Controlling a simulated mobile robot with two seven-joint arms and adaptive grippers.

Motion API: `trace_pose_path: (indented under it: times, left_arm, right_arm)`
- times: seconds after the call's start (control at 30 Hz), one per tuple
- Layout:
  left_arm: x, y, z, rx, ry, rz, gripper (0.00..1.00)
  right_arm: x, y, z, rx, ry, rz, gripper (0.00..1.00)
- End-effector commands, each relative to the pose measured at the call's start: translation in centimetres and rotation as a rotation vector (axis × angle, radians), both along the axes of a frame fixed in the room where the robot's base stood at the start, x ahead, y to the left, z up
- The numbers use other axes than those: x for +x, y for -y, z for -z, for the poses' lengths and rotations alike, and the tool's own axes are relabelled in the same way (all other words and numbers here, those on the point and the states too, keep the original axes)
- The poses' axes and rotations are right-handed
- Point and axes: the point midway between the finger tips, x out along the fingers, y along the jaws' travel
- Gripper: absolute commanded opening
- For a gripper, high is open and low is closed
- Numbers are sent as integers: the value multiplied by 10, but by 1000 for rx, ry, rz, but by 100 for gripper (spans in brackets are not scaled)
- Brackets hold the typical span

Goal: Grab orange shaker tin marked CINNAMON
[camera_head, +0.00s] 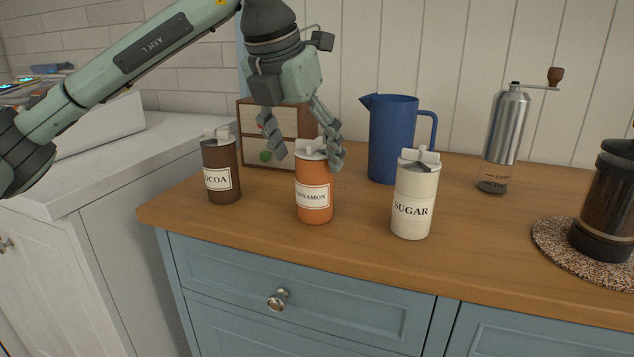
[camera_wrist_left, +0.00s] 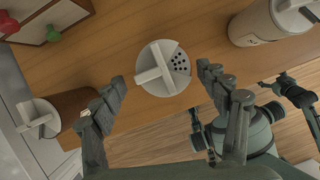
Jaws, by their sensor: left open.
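The orange shaker tin marked CINNAMON (camera_head: 313,186) stands upright on the wooden counter, between a brown tin and a cream tin. My left gripper (camera_head: 306,160) is open above it, its fingers to either side of the tin's white top. In the left wrist view the tin's white lid (camera_wrist_left: 163,68), with a raised bar and small holes, shows from above, just ahead of the gap between the open fingers (camera_wrist_left: 165,85). The lid hides the orange body there. I see no contact between fingers and tin.
The brown COCOA tin (camera_head: 221,172) is on the left and the cream SUGAR tin (camera_head: 413,198) on the right. A small wooden cabinet (camera_head: 246,147) and a blue pitcher (camera_head: 391,140) stand behind. A grinder (camera_head: 505,135) and a coffee press (camera_head: 607,205) stand farther right.

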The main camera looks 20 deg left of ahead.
Motion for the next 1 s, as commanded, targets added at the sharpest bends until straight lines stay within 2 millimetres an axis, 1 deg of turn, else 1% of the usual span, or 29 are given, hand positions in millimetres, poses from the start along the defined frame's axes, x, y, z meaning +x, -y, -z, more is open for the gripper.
trace_pose_path:
  times: [0.17,0.3,0.37,0.53,0.67,1.0]
  left_arm:
    - [6,6,22,1,-3,2,75]
    - [12,10,42,-1,-2,2,75]
    - [14,11,48,-1,-2,2,75]
    - [17,11,52,-1,1,3,75]
    - [16,11,52,-2,0,3,75]
    - [16,11,52,-2,0,3,33]
  right_arm:
    - [-1,0,2,3,-4,-1,74]
    - [-5,-2,16,10,-15,0,74]
    - [-6,-3,20,15,-20,1,74]
    - [-5,-9,22,25,-17,0,74]
    - [-5,-9,22,25,-17,0,74]
    - [-2,-6,18,19,-10,2,74]
